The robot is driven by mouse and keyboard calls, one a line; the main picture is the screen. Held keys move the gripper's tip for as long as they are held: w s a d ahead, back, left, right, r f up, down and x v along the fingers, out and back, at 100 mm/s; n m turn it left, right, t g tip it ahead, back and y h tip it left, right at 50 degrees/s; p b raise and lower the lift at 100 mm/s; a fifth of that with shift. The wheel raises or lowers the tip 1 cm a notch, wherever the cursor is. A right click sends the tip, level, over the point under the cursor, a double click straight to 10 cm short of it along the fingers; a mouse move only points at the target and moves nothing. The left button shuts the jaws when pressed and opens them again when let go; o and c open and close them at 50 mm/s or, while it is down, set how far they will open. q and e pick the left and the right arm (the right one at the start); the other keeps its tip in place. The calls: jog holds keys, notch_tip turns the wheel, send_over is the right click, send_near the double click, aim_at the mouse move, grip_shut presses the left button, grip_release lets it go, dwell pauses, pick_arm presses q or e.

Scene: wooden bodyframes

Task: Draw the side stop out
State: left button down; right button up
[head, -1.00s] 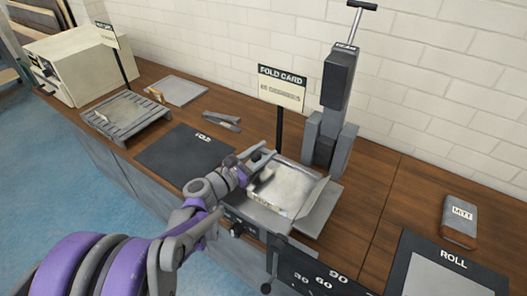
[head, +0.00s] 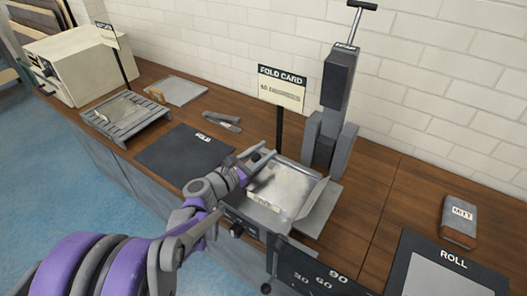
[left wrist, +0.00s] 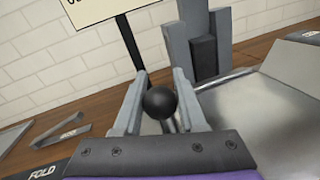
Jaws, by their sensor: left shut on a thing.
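The side stop's black ball knob (left wrist: 160,102) sits between my left gripper's two grey fingers in the left wrist view, with a short metal rod below it. My left gripper (head: 258,160) is shut on this knob at the back left edge of the bending machine's metal plate (head: 286,184). In the head view the knob is hidden by the gripper, and how far the stop stands out cannot be told. My right gripper is not in view.
A FOLD CARD sign (head: 282,88) and a tall grey press (head: 335,100) stand close behind. A dark FOLD mat (head: 184,153) lies to the left, with grey tongs (head: 222,122) beyond it. An angle scale (head: 318,276) is in front. A mitt (head: 459,221) lies right.

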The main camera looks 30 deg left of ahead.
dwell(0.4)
pick_arm(q)
jog(key=a, duration=0.3)
jog(key=shift+w+a, duration=0.15)
jog(key=shift+a, duration=0.2)
jog(key=shift+r, duration=0.1)
jog(key=c, duration=0.9)
grip_release()
jog(key=o, duration=0.4)
jog(key=v, duration=1.1)
jog(key=shift+w, duration=0.1)
